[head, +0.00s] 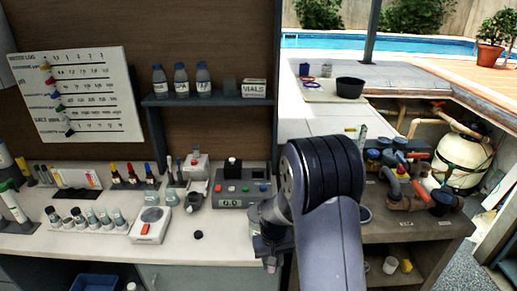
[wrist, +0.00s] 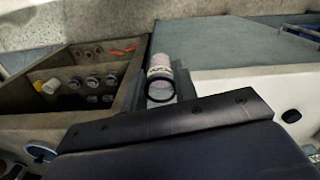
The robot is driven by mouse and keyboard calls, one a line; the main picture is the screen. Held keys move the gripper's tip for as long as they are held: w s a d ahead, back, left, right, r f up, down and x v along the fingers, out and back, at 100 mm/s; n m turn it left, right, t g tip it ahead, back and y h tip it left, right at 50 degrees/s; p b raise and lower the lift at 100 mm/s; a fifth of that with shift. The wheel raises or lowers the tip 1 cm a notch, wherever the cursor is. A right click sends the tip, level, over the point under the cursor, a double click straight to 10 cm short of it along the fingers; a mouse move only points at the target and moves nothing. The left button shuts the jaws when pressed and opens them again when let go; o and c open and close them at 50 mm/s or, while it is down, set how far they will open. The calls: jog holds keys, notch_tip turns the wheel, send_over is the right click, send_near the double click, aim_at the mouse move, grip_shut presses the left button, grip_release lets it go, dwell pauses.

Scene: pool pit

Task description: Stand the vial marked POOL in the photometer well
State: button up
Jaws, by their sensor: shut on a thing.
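My gripper (wrist: 160,80) is shut on a small clear vial (wrist: 159,68) with a pale label; the marking is too small to read. In the head view my gripper (head: 268,250) hangs at the counter's front right edge, partly behind my arm, and the vial cannot be made out clearly there. The photometer appears to be the grey box with a lit display (head: 243,188) at the back of the counter, up and left of my gripper. A black piece stands on its top. I cannot make out its well.
A row of capped vials (head: 90,219) stands at the counter's left. A white device with a round top (head: 151,224) and a loose black cap (head: 198,235) lie nearer. Dropper bottles (head: 132,174) stand behind. Pumps and valves (head: 405,180) crowd the right.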

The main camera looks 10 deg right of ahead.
jog(key=w+a+r, duration=0.5)
jog(key=w+a, duration=0.1)
jog(key=w, duration=0.2)
jog(key=w+a+r+n, duration=0.1)
jog(key=w+a+r, duration=0.5)
jog(key=w, duration=0.2)
jog(key=shift+w+a+r, duration=0.25)
jog(key=shift+w+a, duration=0.1)
jog(key=shift+a, duration=0.05)
